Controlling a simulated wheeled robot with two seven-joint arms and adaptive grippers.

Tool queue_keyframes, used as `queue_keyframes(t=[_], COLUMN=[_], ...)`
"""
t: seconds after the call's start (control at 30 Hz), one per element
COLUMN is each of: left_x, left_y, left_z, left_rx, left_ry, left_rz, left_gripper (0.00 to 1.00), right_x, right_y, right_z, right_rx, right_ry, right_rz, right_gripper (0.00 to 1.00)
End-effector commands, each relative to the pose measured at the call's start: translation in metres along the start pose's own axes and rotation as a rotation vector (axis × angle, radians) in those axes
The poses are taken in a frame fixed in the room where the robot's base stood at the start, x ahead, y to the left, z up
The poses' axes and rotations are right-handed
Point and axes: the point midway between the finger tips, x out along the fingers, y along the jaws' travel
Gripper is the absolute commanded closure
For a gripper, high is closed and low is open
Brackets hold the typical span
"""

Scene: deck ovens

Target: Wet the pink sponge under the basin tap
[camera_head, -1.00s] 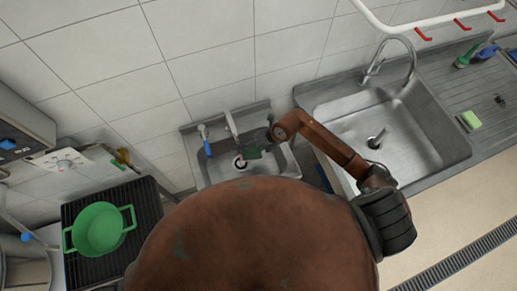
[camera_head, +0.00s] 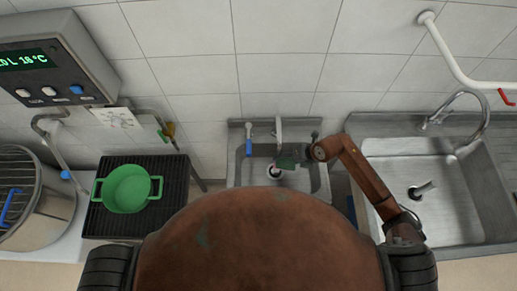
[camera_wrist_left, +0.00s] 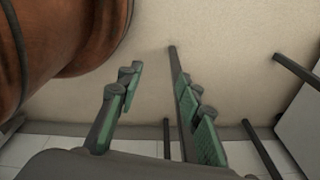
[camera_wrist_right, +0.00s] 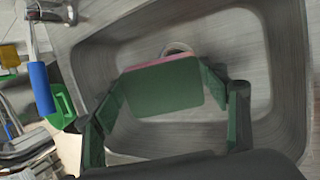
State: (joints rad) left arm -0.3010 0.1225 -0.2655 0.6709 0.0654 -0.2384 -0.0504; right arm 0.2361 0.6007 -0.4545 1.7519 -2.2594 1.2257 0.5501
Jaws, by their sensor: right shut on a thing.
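The pink sponge (camera_wrist_right: 162,86) is in my right gripper (camera_wrist_right: 165,98). Its green face is toward the right wrist camera and a thin pink edge shows along the top. The fingers are shut on its two sides. In the head view my right gripper (camera_head: 290,160) is over the small steel basin (camera_head: 236,181), by the basin tap (camera_head: 279,133). I cannot tell whether water runs or whether the sponge is wet. A blue-handled lever (camera_head: 249,146) stands left of the tap. My left gripper (camera_wrist_left: 160,100) is open and empty over bare floor.
A larger sink (camera_head: 477,204) with a curved tap (camera_head: 480,104) is to the right. A green pot (camera_head: 127,189) stands on a black grill (camera_head: 176,190) at left, beside a steel vessel (camera_head: 45,230). A control box (camera_head: 52,62) hangs above.

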Motion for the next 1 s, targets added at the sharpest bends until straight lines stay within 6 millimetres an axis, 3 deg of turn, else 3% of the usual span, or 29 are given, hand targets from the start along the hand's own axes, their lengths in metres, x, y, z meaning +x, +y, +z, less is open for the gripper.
queue_keyframes(t=[0.07, 0.17, 0.5, 0.77, 1.0], left_x=[-0.005, -0.013, -0.052, -0.079, -0.122], left_y=[-0.013, -0.013, 0.05, 0.049, 0.041], left_z=[-0.02, -0.042, -0.057, -0.152, -0.264], left_rx=[0.077, 0.204, 0.597, 0.77, 0.929], left_ry=[0.025, 0.053, 0.073, 0.106, 0.159], left_rz=[0.007, 0.045, 0.275, 0.333, 0.351], left_gripper=[0.66, 0.66, 0.66, 0.66, 0.66], right_x=[0.0, 0.0, 0.0, 0.0, 0.0], right_y=[0.0, 0.0, 0.0, 0.0, 0.0], right_z=[0.0, 0.0, 0.0, 0.0, 0.0], right_rx=[0.0, 0.0, 0.0, 0.0, 0.0], right_ry=[0.0, 0.0, 0.0, 0.0, 0.0], right_rz=[0.0, 0.0, 0.0, 0.0, 0.0], right_gripper=[0.55, 0.55, 0.55, 0.55, 0.55])
